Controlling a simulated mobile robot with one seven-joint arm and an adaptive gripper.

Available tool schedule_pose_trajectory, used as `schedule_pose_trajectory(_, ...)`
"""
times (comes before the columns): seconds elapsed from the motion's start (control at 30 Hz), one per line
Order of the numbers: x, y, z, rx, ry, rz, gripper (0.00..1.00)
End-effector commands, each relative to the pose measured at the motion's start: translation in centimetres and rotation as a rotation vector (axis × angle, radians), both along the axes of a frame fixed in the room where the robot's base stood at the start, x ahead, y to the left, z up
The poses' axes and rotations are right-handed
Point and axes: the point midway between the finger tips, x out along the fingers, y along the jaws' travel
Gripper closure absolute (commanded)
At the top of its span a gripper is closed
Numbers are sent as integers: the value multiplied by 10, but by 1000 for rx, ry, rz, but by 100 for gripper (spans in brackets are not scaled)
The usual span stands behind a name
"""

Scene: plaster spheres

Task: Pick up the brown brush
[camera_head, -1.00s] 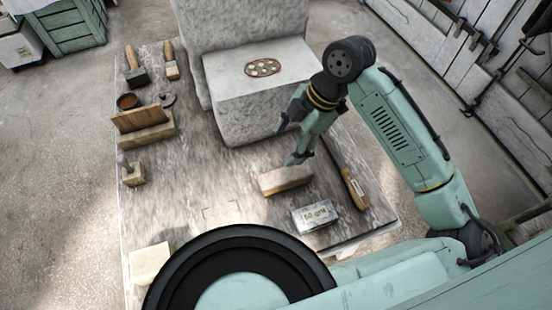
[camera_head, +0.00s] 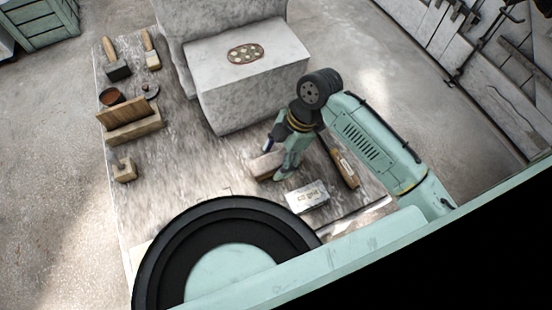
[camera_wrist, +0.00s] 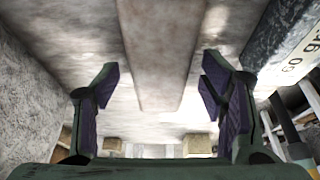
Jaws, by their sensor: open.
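A brown oblong block (camera_head: 262,166), which looks like the brown brush, lies on the worktable, partly hidden by my gripper (camera_head: 276,160). No bristles can be made out on it. In the wrist view the brown brush (camera_wrist: 165,45) stretches lengthwise up the picture. It lies between the lines of the two open fingers of my gripper (camera_wrist: 160,82), beyond the tips. The fingers hold nothing, and I cannot tell whether they touch it.
A lettered grey block (camera_head: 307,197) and a wooden-handled tool (camera_head: 345,168) lie close on the right. A large stone block (camera_head: 250,85) stands behind. A hand brush (camera_head: 151,52), a mallet (camera_head: 116,68) and a wooden holder (camera_head: 133,126) are at the left. The table's middle left is clear.

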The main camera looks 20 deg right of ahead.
Motion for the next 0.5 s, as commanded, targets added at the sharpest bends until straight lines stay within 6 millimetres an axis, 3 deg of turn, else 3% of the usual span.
schedule_pose_trajectory(0.3,0,2,-7,-1,0,-1,35)
schedule_pose_trajectory(0.5,0,2,-7,-1,0,-1,48)
